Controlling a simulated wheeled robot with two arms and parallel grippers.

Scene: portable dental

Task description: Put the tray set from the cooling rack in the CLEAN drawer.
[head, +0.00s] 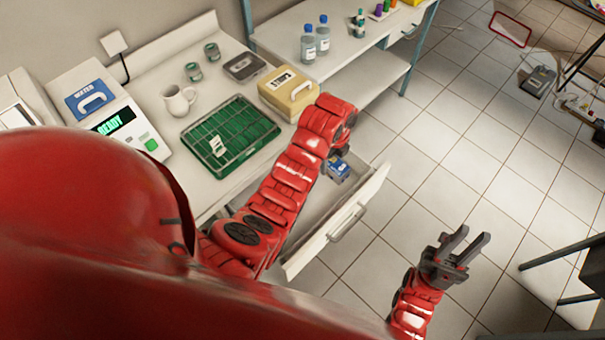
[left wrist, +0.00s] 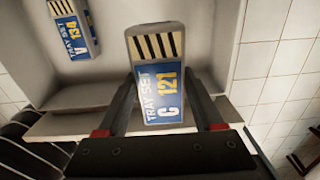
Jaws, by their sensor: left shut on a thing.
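My left gripper (left wrist: 163,97) is shut on a blue and cream tray set (left wrist: 162,78) marked "TRAY SET C 121", one finger on each side. Another tray set (left wrist: 74,28), marked A with a partly unclear number, lies in the drawer at the upper left of the left wrist view. The open drawer (head: 350,212) is below my left arm in the head view; no CLEAN label shows. A blue tray set (head: 339,170) shows beneath my left wrist; I cannot tell which one. The cooling rack (head: 230,137) is a green gridded tray on the counter. My right gripper (head: 462,247) is open and empty.
A yellow box (head: 288,91), a dark case (head: 244,67), a white jug (head: 179,101) and small jars (head: 203,62) stand on the counter. A machine reading READY (head: 118,124) is at left. A shelf with bottles (head: 315,40) is behind.

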